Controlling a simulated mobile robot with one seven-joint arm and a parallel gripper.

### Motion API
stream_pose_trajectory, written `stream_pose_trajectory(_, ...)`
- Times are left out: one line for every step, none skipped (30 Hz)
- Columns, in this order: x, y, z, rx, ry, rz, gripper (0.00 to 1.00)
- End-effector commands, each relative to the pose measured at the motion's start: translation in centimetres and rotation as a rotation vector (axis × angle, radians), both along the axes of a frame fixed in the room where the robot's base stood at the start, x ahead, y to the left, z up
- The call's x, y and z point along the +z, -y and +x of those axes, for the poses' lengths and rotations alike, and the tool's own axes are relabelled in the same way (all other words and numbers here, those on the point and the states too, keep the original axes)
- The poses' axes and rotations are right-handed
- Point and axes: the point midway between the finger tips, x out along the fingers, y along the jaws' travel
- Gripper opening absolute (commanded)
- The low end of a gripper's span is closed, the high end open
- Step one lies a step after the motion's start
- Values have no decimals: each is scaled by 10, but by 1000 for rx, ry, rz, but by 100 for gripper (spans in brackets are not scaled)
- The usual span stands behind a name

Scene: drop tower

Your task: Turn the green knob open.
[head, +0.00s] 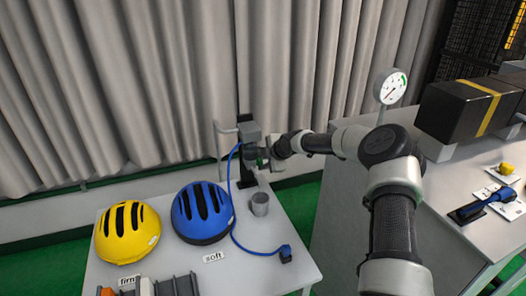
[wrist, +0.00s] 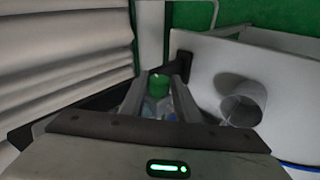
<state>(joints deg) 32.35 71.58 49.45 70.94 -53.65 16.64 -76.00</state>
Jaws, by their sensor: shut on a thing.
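The green knob (wrist: 159,83) shows in the wrist view between the two fingers of my gripper (wrist: 161,90). The fingers are shut on it from both sides. A clear or bluish part shows below the knob, partly hidden by the fingers. In the head view my gripper (head: 262,160) is at the grey box (head: 249,131) on a dark post, at the back of the left table. Only a small bit of green shows there, so the knob is mostly hidden. I cannot tell how far it is turned.
A grey metal cup (head: 260,204) stands close by; it is also in the wrist view (wrist: 243,102). A blue hose (head: 233,222) runs down across the table. Yellow (head: 127,247) and blue (head: 187,232) helmets stand left. A gauge (head: 389,87) and black block (head: 449,112) are right.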

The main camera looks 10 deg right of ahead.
Motion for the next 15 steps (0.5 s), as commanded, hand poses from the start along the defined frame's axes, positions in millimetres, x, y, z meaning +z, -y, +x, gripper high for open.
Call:
stream_pose_trajectory(5, -1, 2, -2, -22, -1, 7)
stream_pose_trajectory(4, -1, 2, -2, -36, -4, 7)
stream_pose_trajectory(4, -1, 3, -1, -55, -9, 7)
stream_pose_trajectory(3, -1, 3, -3, -69, -11, 7)
stream_pose_trajectory(3, -1, 3, -1, -83, -16, 7)
stream_pose_trajectory(2, -1, 3, -2, -101, -19, 7)
stream_pose_trajectory(2, -1, 3, -1, -111, -22, 7)
stream_pose_trajectory(2, -1, 4, -2, -121, -24, 7)
stream_pose_trajectory(2, -1, 3, -1, -134, -26, 7)
stream_pose_trajectory(2, 0, 4, -2, -142, -27, 7)
stream_pose_trajectory(2, -1, 4, -1, -149, -30, 7)
stream_pose_trajectory(2, -1, 4, -1, -156, -31, 7)
stream_pose_trajectory(2, -1, 4, -1, -161, -31, 7)
stream_pose_trajectory(2, -1, 4, -1, -165, -33, 7)
stream_pose_trajectory(2, -1, 4, -1, -169, -34, 7)
